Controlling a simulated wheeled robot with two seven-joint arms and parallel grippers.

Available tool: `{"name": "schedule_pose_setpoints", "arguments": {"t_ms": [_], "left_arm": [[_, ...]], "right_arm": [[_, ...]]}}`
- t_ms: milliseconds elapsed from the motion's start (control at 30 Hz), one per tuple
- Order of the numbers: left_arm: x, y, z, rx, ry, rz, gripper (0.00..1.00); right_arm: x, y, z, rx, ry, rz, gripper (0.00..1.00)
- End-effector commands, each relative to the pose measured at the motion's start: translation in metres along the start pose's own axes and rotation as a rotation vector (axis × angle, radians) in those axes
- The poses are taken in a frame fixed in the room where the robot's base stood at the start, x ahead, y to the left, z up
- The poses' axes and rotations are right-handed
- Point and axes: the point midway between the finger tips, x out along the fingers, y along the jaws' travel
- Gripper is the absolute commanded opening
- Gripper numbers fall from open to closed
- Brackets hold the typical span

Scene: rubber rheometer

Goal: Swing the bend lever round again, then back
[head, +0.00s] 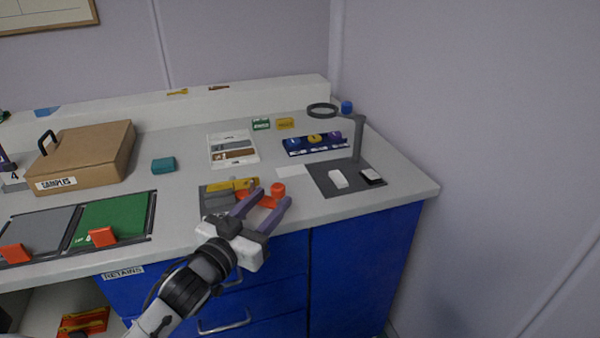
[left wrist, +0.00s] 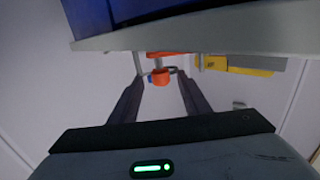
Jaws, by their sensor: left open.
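The bend lever appears as a red arm with a round red knob (head: 277,188) on a yellow and grey fixture (head: 232,186) near the bench's front edge. My left gripper (head: 273,196) is open and empty, its two purple-grey fingers pointing at the knob. In the head view the knob shows just past the fingertips, and one finger hides part of the red arm. In the left wrist view the knob (left wrist: 160,77) shows between the fingertips; I cannot tell whether either finger touches it. The yellow part (left wrist: 250,66) lies to the right there. My right gripper is not in view.
A dark mat (head: 330,190) with a magnifier stand (head: 358,140) lies right of the fixture. A green panel (head: 115,218) and a samples case (head: 85,155) are on the left. A white sample card (head: 233,137) and a dark blue rack (head: 300,152) stand behind.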

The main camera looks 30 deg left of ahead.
Motion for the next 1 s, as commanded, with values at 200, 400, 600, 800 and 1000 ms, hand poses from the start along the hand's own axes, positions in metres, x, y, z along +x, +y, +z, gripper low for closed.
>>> {"name": "schedule_pose_setpoints", "arguments": {"t_ms": [200, 400, 600, 800, 1000], "left_arm": [[0.035, 0.0, 0.0, 0.003, 0.0, 0.0, 0.43], [0.07, 0.0, 0.0, 0.004, -0.001, 0.0, 0.43], [0.092, 0.0, 0.001, 0.002, -0.003, 0.0, 0.43], [0.097, 0.0, 0.002, 0.002, -0.004, 0.0, 0.43], [0.097, 0.0, 0.002, 0.002, -0.004, 0.0, 0.38]], "right_arm": [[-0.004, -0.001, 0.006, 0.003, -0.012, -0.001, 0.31], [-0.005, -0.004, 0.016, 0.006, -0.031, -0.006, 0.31], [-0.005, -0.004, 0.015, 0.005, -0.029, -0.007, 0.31], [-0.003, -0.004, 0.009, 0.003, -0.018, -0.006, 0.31], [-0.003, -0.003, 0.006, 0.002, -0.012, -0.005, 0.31]]}}
